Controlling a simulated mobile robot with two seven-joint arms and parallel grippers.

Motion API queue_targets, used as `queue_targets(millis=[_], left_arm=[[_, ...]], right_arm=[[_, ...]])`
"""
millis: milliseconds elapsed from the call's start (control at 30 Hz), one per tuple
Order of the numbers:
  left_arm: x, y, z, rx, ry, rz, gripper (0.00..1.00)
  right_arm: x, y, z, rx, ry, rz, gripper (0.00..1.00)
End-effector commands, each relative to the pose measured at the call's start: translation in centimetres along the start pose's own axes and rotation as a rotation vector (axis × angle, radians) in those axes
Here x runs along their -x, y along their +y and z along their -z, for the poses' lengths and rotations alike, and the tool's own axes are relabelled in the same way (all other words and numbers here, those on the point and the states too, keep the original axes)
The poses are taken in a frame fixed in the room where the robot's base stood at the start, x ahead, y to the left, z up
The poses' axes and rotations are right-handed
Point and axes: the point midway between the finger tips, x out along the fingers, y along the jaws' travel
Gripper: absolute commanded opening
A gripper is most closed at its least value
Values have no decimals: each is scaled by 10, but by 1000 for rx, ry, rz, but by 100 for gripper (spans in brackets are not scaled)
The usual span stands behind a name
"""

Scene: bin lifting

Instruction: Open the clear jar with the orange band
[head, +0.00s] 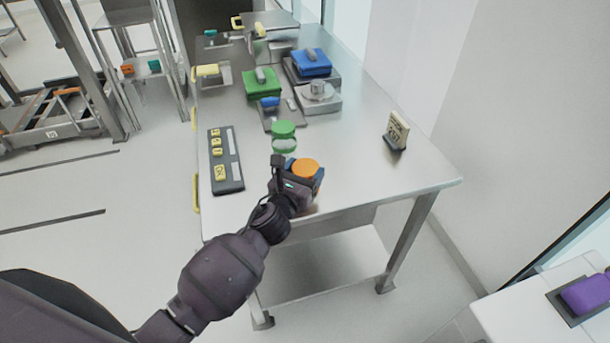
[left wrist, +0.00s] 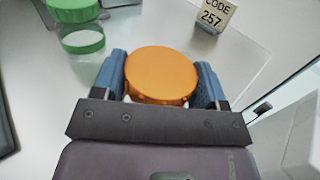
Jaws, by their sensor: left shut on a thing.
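A round orange lid (head: 305,168) shows near the front edge of the metal table. In the left wrist view the orange lid (left wrist: 161,74) sits between the two blue-padded fingers. My left gripper (head: 304,174) is shut on it, one finger on each side. Any clear jar body below the orange lid is hidden by the lid and the gripper, so I cannot tell whether they are joined. My right gripper is in neither view.
A clear jar with a green lid (head: 284,131) stands just behind, also in the left wrist view (left wrist: 80,40). A "CODE 257" sign (head: 396,131) stands at right. A dark panel with yellow labels (head: 226,160) lies left. Green and blue blocks stand farther back.

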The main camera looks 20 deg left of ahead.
Motion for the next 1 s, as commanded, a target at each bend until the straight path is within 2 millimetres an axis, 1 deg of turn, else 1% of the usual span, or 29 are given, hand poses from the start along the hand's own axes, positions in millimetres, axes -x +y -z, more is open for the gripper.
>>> queue_targets(millis=[167, 267, 400, 600, 800, 1000], left_arm=[[-1, 0, -19, -3, -5, 1, 37], [0, 1, -40, -6, -7, 2, 37], [-1, 1, -75, -6, -8, 3, 37], [0, 0, -126, -5, -6, 3, 37], [0, 0, -167, -3, -6, 2, 37], [0, 0, -192, -1, -4, 2, 37]], right_arm=[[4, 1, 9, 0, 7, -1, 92], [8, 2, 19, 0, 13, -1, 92], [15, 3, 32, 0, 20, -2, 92], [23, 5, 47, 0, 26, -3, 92], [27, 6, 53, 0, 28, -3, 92], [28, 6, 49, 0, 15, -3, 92]])
